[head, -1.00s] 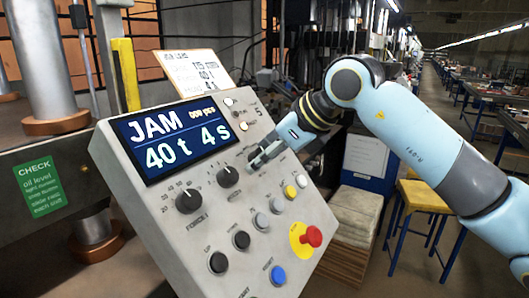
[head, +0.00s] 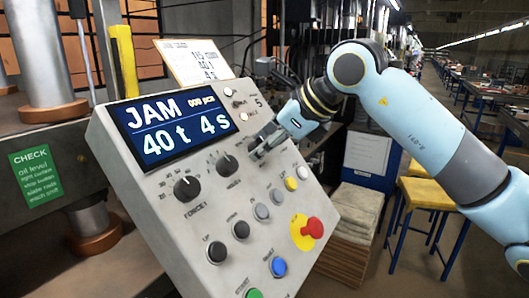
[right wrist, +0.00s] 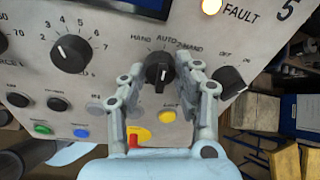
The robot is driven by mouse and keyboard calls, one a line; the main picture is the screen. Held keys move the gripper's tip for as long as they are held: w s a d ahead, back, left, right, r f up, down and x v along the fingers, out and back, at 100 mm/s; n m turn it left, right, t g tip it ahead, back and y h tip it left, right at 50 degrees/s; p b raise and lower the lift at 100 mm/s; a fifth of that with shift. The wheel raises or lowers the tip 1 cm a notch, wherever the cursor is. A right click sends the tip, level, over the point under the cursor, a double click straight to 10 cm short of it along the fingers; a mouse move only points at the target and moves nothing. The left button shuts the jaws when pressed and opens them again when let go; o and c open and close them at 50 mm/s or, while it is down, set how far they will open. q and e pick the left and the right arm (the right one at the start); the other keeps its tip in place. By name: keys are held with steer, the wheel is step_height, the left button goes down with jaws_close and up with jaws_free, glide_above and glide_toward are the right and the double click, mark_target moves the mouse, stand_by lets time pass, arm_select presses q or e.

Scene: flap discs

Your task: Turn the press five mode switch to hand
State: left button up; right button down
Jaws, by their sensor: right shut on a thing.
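The press control panel (head: 180,215) stands tilted in front of me, with a screen (head: 170,130) reading JAM, 40 t and 4 s. The black mode switch (right wrist: 160,70) shows in the right wrist view, with HAND printed to its upper left and AUTO above it. My right gripper (head: 258,150) is at the panel's right side, and its fingers (right wrist: 166,78) are shut on the mode switch from both sides. In the head view the gripper hides this switch. My left gripper is not in view.
Another black knob (right wrist: 232,80) marked OFF sits close to the right finger. A lit FAULT lamp (right wrist: 211,6) is above. A yellow button (right wrist: 168,116) lies just below the switch. The red stop button (head: 313,228) on its yellow plate is lower on the panel.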

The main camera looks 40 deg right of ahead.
steer(key=n+b, duration=0.2)
steer(key=b, duration=0.1)
steer(key=n+b, duration=0.2)
steer(key=b, duration=0.1)
steer(key=n+b, duration=0.2)
steer(key=b, duration=0.2)
steer(key=shift+f+t, duration=0.25)
steer(key=shift+t, duration=0.05)
steer(key=shift+r+n+b, duration=0.2)
steer(key=shift+n+b, duration=0.7)
steer(key=shift+b, duration=0.2)
steer(key=c, duration=1)
jaws_free()
steer(key=shift+o, duration=0.2)
steer(key=shift+s+d+r, duration=0.1)
steer(key=shift+r, duration=0.05)
steer(key=v, duration=0.7)
steer(key=shift+s, duration=0.15)
